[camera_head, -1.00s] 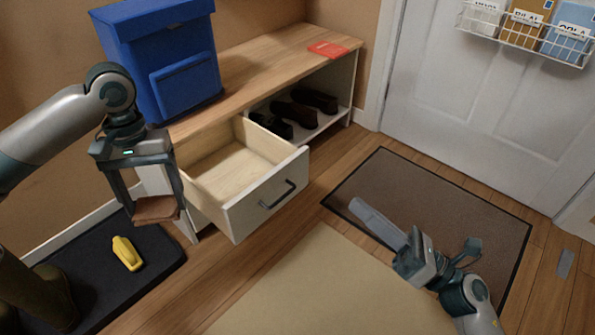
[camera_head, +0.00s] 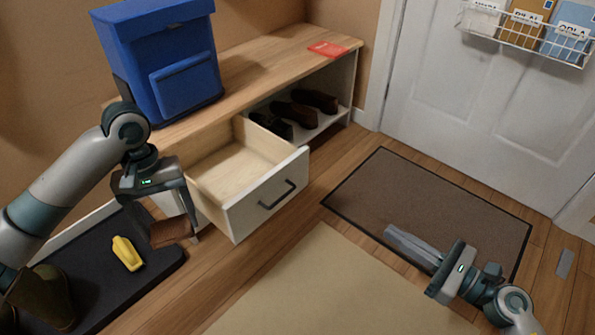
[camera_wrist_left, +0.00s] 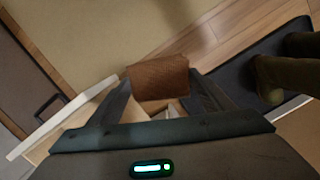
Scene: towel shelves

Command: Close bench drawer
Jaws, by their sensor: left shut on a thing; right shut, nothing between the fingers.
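The bench drawer (camera_head: 243,189) is pulled out from the wooden-topped bench (camera_head: 250,68) and looks empty. Its white front has a dark bar handle (camera_head: 277,194). My left gripper (camera_head: 170,236) is shut on a brown thing (camera_head: 170,231), perhaps a wallet, to the left of the drawer and apart from the handle. In the left wrist view the brown thing (camera_wrist_left: 159,78) sits between the fingers, with the drawer front (camera_wrist_left: 62,118) at left. My right gripper (camera_head: 393,236) is shut and empty, low over the doormat's near edge, right of the drawer.
A blue backpack (camera_head: 168,62) and a red booklet (camera_head: 328,49) are on the bench, with dark shoes (camera_head: 296,112) beneath. A yellow object (camera_head: 127,254) and boots (camera_head: 42,298) are on a black mat (camera_head: 95,270). The floor before the drawer is clear, with a beige rug (camera_head: 315,285).

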